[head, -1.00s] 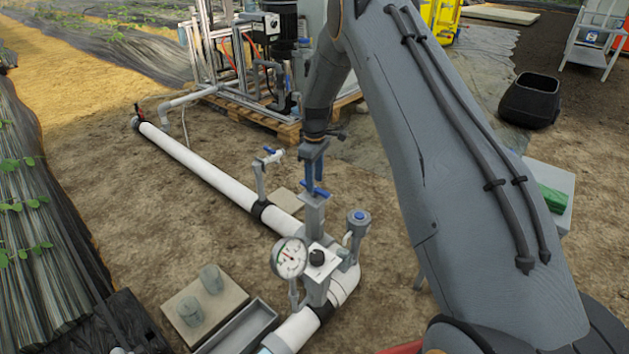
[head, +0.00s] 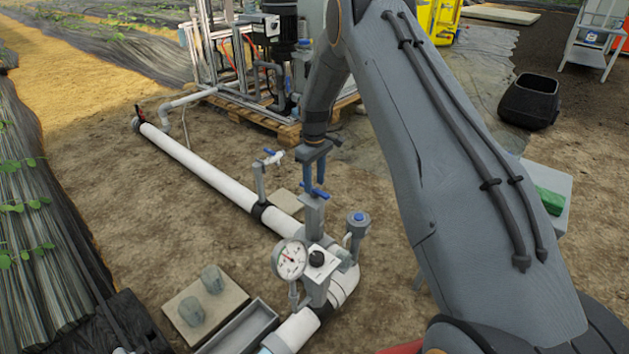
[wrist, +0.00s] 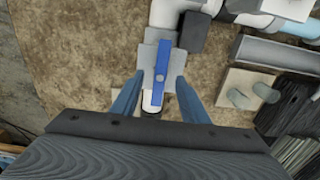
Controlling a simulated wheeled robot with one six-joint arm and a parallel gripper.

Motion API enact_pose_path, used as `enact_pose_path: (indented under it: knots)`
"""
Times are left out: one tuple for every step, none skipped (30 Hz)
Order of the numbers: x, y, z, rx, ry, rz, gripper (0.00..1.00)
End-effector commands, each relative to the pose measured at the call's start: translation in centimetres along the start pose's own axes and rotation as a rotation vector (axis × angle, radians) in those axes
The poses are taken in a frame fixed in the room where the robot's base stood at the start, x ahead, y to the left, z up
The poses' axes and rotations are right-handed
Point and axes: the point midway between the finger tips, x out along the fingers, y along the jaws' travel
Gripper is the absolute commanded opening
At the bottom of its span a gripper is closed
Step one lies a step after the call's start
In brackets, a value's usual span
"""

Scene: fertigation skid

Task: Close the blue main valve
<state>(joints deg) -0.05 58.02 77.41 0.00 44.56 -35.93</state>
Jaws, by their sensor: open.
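The blue main valve handle (head: 315,192) is a flat blue bar on top of a grey upright body (head: 312,215) on the white pipe. In the wrist view the blue handle (wrist: 161,72) runs nearly up and down the picture, with a light bolt at its middle. My gripper (head: 315,178) is just above the handle, pointing down. In the wrist view my gripper (wrist: 158,92) is open, with one finger on each side of the handle and visible gaps. Whether it is level with the bar is hard to tell.
A pressure gauge (head: 290,259), a black-knobbed box (head: 316,259) and a blue-topped fitting (head: 358,218) stand close to the valve. A smaller blue-handled valve (head: 272,157) stands behind left. A grey trough (head: 240,330) lies at the front.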

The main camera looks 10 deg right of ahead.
Motion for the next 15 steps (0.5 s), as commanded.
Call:
enact_pose_path:
  knots:
    - [0.3,0.0,0.0,0.0,-0.001,-0.001,0.41]
    - [0.5,0.0,0.0,0.0,-0.001,-0.001,0.41]
    - [0.7,0.0,0.0,0.0,-0.001,-0.001,0.41]
    - [0.9,0.0,0.0,0.0,-0.001,-0.001,0.41]
    - [1.2,0.0,0.0,0.0,-0.001,-0.001,0.41]
    - [1.5,0.0,0.0,0.0,-0.002,-0.001,0.41]
    - [1.7,0.0,0.0,0.0,-0.002,-0.001,0.41]
    - [1.9,0.0,0.0,0.0,-0.002,-0.001,0.41]
    - [2.2,0.0,0.0,0.0,-0.001,-0.001,0.41]
    - [2.5,0.0,0.0,0.0,-0.001,-0.001,0.41]
    - [2.7,0.0,0.0,0.0,-0.001,-0.001,0.41]
    - [2.9,0.0,0.0,0.0,-0.001,-0.001,0.41]
    - [3.1,0.0,0.0,-0.001,-0.001,0.0,0.41]
    - [3.4,0.0,0.0,-0.001,-0.001,0.0,0.41]
    - [3.6,0.0,0.0,-0.001,-0.001,0.0,0.41]
